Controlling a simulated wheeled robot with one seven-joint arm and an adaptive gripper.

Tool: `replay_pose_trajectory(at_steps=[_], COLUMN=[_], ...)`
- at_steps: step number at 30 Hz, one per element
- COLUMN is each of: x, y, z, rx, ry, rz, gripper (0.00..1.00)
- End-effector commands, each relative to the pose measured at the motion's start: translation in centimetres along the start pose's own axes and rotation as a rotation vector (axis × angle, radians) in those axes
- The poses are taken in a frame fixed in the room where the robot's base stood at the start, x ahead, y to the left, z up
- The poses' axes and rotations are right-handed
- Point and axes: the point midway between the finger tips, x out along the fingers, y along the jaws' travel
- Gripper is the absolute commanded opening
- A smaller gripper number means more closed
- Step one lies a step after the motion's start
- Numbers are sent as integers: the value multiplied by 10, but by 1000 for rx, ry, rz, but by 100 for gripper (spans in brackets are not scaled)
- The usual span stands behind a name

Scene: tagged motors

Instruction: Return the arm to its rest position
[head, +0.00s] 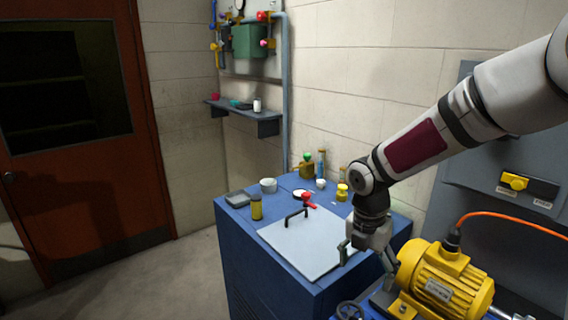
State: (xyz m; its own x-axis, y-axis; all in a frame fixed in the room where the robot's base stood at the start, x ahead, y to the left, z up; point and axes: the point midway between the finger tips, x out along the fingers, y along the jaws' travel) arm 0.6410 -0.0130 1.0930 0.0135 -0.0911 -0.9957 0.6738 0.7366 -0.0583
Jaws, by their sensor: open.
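My arm reaches in from the upper right of the head view, and my gripper (368,262) hangs at its end, pointing down. It is open, with one finger to the left over the right edge of a light grey panel (300,247) and the other to the right beside a yellow motor (445,280). Nothing shows between the fingers. I cannot tell whether the right finger touches the motor.
A blue cabinet (257,262) carries the panel with a black handle (296,217), a red-handled valve (307,198) and small containers. An orange cable (510,217) runs from the motor. A wall shelf (243,113) stands behind. The floor (165,280) at left is clear.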

Motion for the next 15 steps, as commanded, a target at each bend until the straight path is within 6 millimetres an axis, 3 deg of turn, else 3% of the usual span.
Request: replay_pose_trajectory(at_steps=[1,8,15], x=[-16,-75,-130], y=[-8,-45,-83], z=[-4,-28,-62], rx=[96,615,1177], ry=[-37,-154,-203], rz=[-13,3,142], gripper=[82,82,82])
